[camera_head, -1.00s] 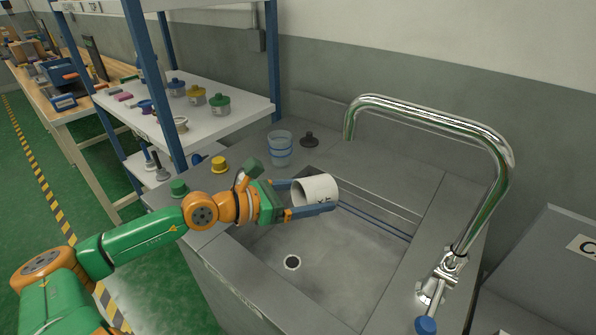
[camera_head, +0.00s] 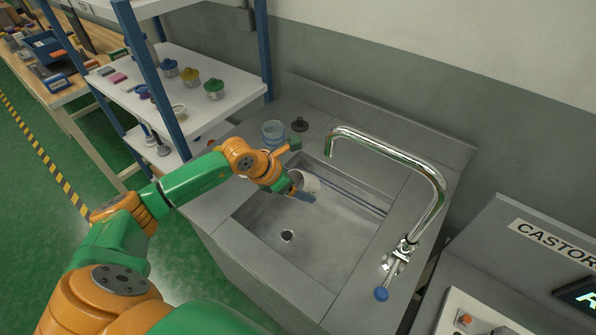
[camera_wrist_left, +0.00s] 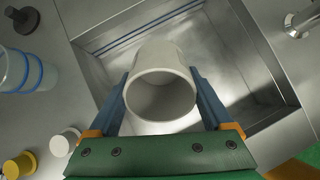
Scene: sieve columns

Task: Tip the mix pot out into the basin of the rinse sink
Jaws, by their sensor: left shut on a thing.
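The mix pot (camera_head: 308,182), a white cylinder, is held tilted over the far left part of the rinse sink's basin (camera_head: 325,240). My left gripper (camera_head: 303,190) is shut on it, with one blue finger on each side. In the left wrist view the pot (camera_wrist_left: 163,65) sits between the fingers (camera_wrist_left: 160,100), and a round hollow end faces the camera. The inside there looks plain grey, with no loose contents visible. The basin floor with its drain (camera_head: 288,236) looks bare. My right gripper is not in view.
A chrome tap (camera_head: 390,150) arches over the basin's right side. A clear blue-banded cup (camera_head: 273,132) and a dark stopper (camera_head: 299,124) stand on the back left counter. A shelf (camera_head: 205,105) with several lidded jars stands at the left. The basin's middle is free.

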